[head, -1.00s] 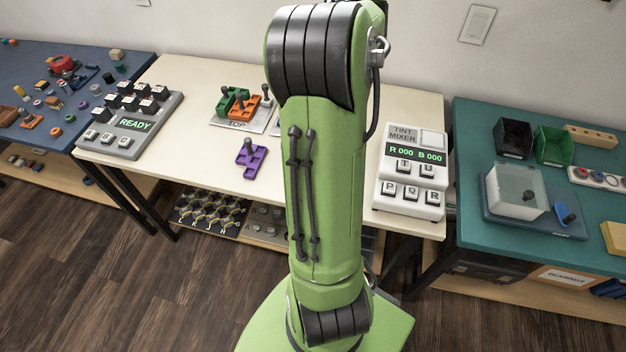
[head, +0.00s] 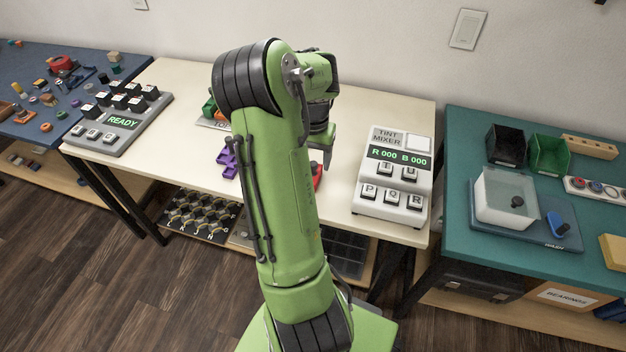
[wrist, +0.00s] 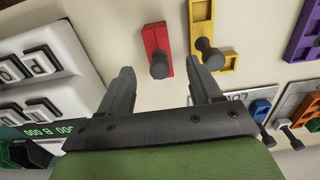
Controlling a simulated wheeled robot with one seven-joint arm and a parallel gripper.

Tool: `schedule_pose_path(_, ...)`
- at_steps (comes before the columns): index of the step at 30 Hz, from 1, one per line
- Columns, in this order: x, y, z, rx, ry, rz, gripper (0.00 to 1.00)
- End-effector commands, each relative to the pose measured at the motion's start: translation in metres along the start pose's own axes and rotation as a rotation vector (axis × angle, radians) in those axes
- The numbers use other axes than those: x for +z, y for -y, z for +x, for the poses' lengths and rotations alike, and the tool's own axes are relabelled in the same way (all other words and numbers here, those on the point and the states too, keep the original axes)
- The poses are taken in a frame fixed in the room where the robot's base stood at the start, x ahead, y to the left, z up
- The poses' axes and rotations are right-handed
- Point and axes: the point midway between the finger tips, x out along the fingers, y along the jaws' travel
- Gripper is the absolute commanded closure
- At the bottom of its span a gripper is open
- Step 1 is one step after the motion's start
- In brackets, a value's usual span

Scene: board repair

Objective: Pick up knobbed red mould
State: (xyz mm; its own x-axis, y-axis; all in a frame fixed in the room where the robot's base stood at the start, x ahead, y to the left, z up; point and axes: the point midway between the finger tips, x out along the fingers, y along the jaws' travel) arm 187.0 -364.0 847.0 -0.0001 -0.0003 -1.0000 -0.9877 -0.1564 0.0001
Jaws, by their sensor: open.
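The knobbed red mould (wrist: 157,45) shows in the wrist view as a small red bar with a dark round knob. It lies on the cream table, ahead of my gripper (wrist: 160,82) and between the lines of its two fingers. In the head view a bit of the red mould (head: 317,176) shows beside my arm, the rest hidden. My gripper (head: 322,150) is open and empty above the table, and I see no contact with the mould.
A yellow knobbed mould (wrist: 202,35) lies close to the right of the red one in the wrist view. A purple mould (head: 228,160) lies further left in the head view. The tint mixer (head: 393,175) stands to the right. Bare tabletop lies between my gripper and the mixer.

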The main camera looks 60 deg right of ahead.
Motion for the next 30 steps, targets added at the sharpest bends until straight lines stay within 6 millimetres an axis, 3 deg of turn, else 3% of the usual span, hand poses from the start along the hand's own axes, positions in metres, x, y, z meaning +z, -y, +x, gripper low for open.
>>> schedule_pose_path(7,0.001,-0.001,0.046,0.003,0.004,0.000,0.36)
schedule_pose_path(14,0.000,-0.001,0.048,0.001,0.000,0.000,0.36)
schedule_pose_path(26,0.000,-0.001,0.048,0.001,0.000,0.000,0.96)
schedule_pose_path(30,0.000,-0.001,0.048,0.001,0.000,0.000,0.97)
